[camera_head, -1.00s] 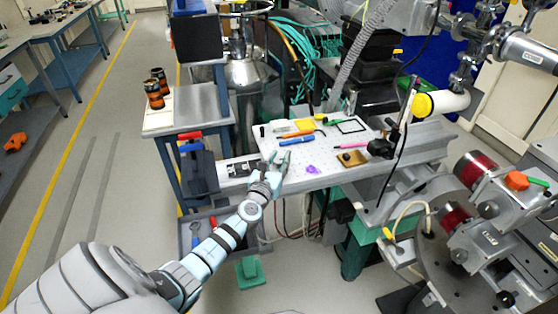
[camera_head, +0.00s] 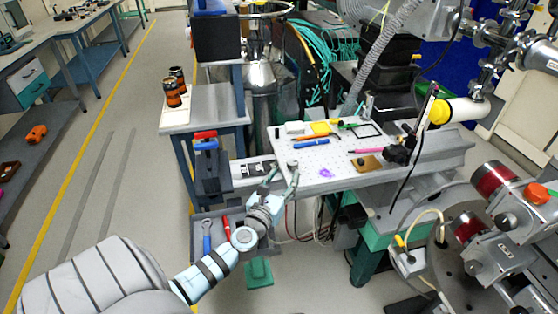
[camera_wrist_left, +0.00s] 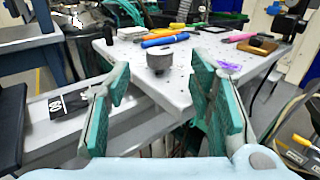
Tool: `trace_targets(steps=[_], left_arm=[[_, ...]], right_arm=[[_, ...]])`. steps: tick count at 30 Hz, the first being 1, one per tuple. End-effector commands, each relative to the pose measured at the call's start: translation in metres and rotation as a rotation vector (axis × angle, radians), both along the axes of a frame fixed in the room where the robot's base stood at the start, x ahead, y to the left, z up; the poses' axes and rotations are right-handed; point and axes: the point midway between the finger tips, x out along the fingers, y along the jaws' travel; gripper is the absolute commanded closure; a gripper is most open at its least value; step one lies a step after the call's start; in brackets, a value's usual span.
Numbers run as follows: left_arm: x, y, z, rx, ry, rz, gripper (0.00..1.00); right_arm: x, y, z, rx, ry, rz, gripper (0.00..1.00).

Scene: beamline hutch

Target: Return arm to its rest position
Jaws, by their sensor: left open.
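My left arm comes in from the lower left in the head view. Its left gripper (camera_head: 283,180) is open and empty, at the front left edge of the white perforated board (camera_head: 325,178). In the left wrist view the two teal finger pads of the gripper (camera_wrist_left: 160,98) stand wide apart with nothing between them. A small grey cylinder (camera_wrist_left: 159,60) stands upright on the board beyond the fingertips, apart from them; it also shows in the head view (camera_head: 292,164). My right gripper is not in view.
The board holds a blue marker (camera_head: 311,143), a pink marker (camera_head: 368,150), a purple piece (camera_head: 326,173) and a brown block (camera_head: 367,163). A side table with dark cans (camera_head: 172,92) stands left. Red-ended equipment (camera_head: 492,178) fills the right.

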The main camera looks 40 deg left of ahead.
Motion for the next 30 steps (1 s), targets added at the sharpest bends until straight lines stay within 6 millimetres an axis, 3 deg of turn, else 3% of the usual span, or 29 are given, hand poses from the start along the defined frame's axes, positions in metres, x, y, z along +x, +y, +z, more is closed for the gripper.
trace_targets(steps=[3, 6, 23, 26, 29, 30], left_arm=[[-0.024, -0.008, -0.001, 0.0, 0.002, 0.0, 0.52], [-0.034, -0.011, 0.0, 0.001, 0.0, 0.0, 0.52], [-0.036, -0.013, 0.001, 0.006, 0.0, -0.004, 0.52], [-0.034, -0.034, 0.007, 0.107, 0.01, -0.079, 0.52], [-0.038, -0.096, 0.018, 0.428, 0.035, -0.29, 0.52], [-0.044, -0.131, 0.019, 0.628, 0.046, -0.407, 0.52]], right_arm=[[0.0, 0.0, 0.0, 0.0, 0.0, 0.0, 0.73], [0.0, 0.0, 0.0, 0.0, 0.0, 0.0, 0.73], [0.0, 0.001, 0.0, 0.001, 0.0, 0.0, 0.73], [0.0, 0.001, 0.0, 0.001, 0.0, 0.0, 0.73], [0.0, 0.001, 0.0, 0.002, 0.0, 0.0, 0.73], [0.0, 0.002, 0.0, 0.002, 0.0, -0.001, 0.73]])
